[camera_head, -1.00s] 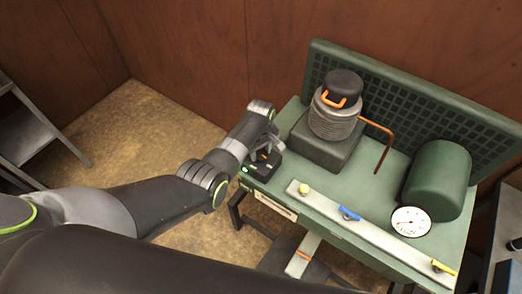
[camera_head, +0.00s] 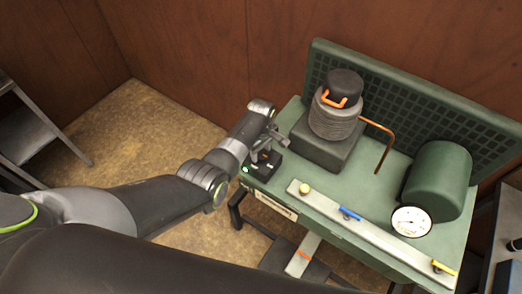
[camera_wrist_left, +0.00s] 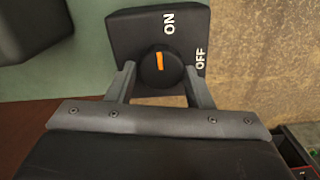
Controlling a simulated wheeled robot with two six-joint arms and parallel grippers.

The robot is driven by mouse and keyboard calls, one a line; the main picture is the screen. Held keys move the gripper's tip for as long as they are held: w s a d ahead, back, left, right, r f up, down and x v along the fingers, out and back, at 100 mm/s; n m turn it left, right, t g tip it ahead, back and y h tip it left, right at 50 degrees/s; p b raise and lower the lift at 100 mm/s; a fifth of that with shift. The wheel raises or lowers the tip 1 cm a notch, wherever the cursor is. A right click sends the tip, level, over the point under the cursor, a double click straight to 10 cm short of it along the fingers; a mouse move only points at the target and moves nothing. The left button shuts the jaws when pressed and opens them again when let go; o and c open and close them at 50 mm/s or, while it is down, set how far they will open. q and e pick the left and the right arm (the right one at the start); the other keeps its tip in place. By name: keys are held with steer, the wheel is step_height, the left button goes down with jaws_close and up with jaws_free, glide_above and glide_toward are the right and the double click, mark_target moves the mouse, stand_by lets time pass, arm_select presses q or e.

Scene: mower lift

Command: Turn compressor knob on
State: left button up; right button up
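The black switch box (camera_head: 257,172) sits at the near left corner of the green bench. It also shows in the left wrist view (camera_wrist_left: 122,22), with white ON and OFF labels. Its round black compressor knob (camera_wrist_left: 160,82) has an orange mark pointing up the picture, towards ON rather than OFF. My left gripper (camera_head: 268,143) is over the box. In the left wrist view its fingers (camera_wrist_left: 160,80) are apart on both sides of the knob, with a gap at the left finger; contact at the right finger is unclear. My right gripper is out of view.
The green bench (camera_head: 300,172) carries a ribbed compressor (camera_head: 332,122) with an orange handle, a copper pipe (camera_head: 386,150), a green tank (camera_head: 437,180), a gauge (camera_head: 410,221) and a rail (camera_head: 365,225) with coloured valves. A grey shelf (camera_head: 35,140) stands at the left.

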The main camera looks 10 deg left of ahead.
mark_target(261, 153)
arm_select(q)
steer(key=o, duration=0.3)
steer(key=shift+o, duration=0.2)
steer(key=shift+r, duration=0.1)
steer(key=shift+r, duration=0.6)
step_height(261, 153, up, 16)
steer(key=b, duration=0.1)
